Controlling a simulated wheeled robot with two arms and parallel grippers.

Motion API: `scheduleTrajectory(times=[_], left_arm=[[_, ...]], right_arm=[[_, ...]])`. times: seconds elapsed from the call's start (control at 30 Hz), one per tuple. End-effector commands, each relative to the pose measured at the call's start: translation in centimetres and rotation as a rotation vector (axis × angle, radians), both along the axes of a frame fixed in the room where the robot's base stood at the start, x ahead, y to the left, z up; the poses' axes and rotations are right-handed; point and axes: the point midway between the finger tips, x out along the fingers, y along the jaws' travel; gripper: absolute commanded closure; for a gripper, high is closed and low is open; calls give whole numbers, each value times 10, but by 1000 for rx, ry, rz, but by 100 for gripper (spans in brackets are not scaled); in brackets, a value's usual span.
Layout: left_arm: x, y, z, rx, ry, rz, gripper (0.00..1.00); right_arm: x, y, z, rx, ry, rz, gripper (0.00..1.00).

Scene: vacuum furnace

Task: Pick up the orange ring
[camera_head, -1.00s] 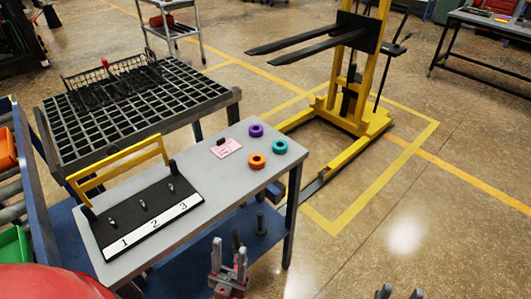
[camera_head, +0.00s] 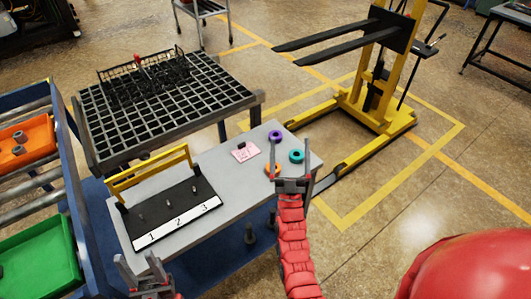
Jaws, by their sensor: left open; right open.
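The orange ring (camera_head: 269,170) lies on the grey table (camera_head: 232,180) near its right end, partly hidden behind my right gripper. My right gripper (camera_head: 291,152) is open, with its fingers pointing up in the picture, over the table's right end beside the ring. I cannot tell its height above the table. A purple ring (camera_head: 274,136) and a teal ring (camera_head: 296,156) lie close by. My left gripper (camera_head: 137,260) is open and empty at the bottom left, in front of the table.
A black board with pegs numbered 1, 2, 3 (camera_head: 172,216) and a yellow handle (camera_head: 150,173) fill the table's left part. A pink note (camera_head: 245,152) lies behind. A grid-topped table (camera_head: 190,103) stands behind, a yellow lift (camera_head: 375,100) to the right, orange and green bins left.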

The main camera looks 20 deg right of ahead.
Motion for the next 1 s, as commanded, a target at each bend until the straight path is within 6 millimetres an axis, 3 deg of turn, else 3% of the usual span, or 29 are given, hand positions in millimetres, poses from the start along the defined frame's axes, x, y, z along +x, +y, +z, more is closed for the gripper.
scheduleTrajectory(times=[0.03,0.13,0.3,0.4,0.5,0.57,0.67,0.8,1.0], left_arm=[[0,0,10,0,1,0,50],[0,0,12,0,1,0,50],[0,0,23,0,1,0,50],[0,0,30,0,1,0,50],[0,0,37,0,1,0,50],[0,0,42,0,1,0,50],[0,0,49,0,1,0,50],[0,0,57,0,1,0,50],[0,0,64,0,1,0,50]], right_arm=[[34,-9,5,3,85,-33,2],[97,-18,-12,-10,293,-74,2],[199,-12,-28,-115,682,-44,2],[241,8,-30,-255,915,41,2],[261,33,-25,-450,1121,155,2],[260,47,-22,-594,1236,235,2],[240,62,-15,-865,1411,375,2],[182,60,-3,-1249,1620,569,2],[100,31,17,-1610,1835,798,2]])
